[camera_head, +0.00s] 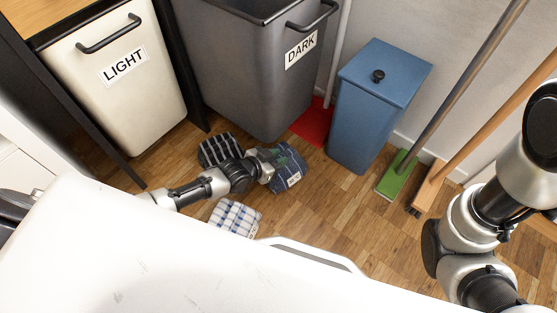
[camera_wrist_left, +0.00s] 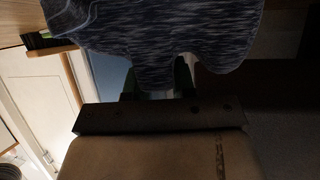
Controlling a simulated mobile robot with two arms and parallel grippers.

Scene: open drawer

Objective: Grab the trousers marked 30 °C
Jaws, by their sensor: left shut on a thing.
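My left gripper (camera_head: 272,162) is shut on a dark blue-grey garment (camera_head: 290,168) with a small white label, near the floor in front of the dark bin. The label's writing is too small to read, so I cannot tell whether it says 30 °C. In the left wrist view the heathered cloth (camera_wrist_left: 170,35) hangs across the gripper's fingers (camera_wrist_left: 160,82) and hides their tips. A black garment with pale stripes (camera_head: 218,149) lies to its left. A white and blue checked garment (camera_head: 235,216) lies nearer. My right arm shows at the right, its gripper out of view.
A cream bin marked LIGHT (camera_head: 115,85) and a grey bin marked DARK (camera_head: 245,65) stand behind. A blue lidded bin (camera_head: 362,118), a red dustpan-like item (camera_head: 312,123), a green broom (camera_head: 396,178) and a wooden brush (camera_head: 428,188) stand to the right. Floor (camera_head: 325,215) is clear at centre right.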

